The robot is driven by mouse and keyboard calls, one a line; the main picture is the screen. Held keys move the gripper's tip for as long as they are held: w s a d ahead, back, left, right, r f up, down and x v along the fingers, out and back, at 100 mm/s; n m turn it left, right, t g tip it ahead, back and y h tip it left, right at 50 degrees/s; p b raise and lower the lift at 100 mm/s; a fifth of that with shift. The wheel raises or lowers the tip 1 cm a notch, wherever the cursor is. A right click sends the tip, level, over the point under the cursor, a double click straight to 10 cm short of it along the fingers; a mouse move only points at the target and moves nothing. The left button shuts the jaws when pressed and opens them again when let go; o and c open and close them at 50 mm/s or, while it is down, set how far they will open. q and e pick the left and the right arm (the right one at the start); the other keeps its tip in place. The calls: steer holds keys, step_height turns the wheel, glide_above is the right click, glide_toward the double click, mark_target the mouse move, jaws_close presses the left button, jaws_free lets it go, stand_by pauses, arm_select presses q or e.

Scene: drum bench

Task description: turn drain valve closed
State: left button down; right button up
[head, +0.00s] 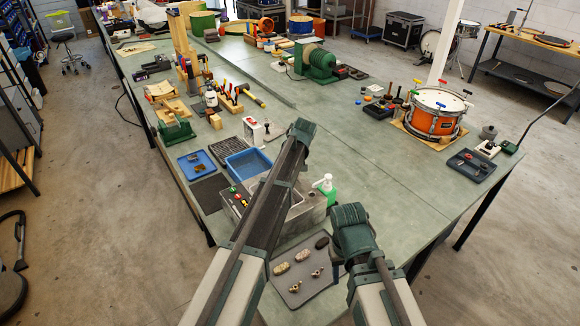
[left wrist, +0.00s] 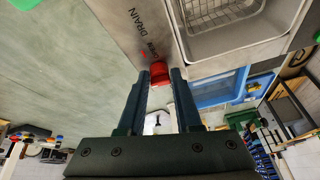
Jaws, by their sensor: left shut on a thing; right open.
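The drain valve's red handle (left wrist: 159,69) shows in the left wrist view, on the side of a grey metal cleaner (left wrist: 155,20) beside printed DRAIN lettering. My left gripper (left wrist: 160,79) has one dark finger on each side of the handle and is shut on it. In the head view the valve and my left gripper are hidden behind my left arm; part of the cleaner (head: 312,214) shows. My right gripper (head: 336,255) is open, partly hidden by its own arm, by the right edge of a grey mat, apart from the valve.
The grey mat (head: 297,300) holds several small parts. An orange drum (head: 435,113) stands farther right. The bench between soap bottle and drum is clear.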

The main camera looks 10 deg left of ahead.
arm_select(q)
steer(key=shift+d, duration=0.1)
stand_by(0.4)
steer(key=c, duration=0.6)
jaws_free()
steer(key=shift+p+v, duration=0.9)
steer(key=shift+v, duration=0.05)
steer(key=p+v, duration=1.1)
steer(key=v, duration=0.1)
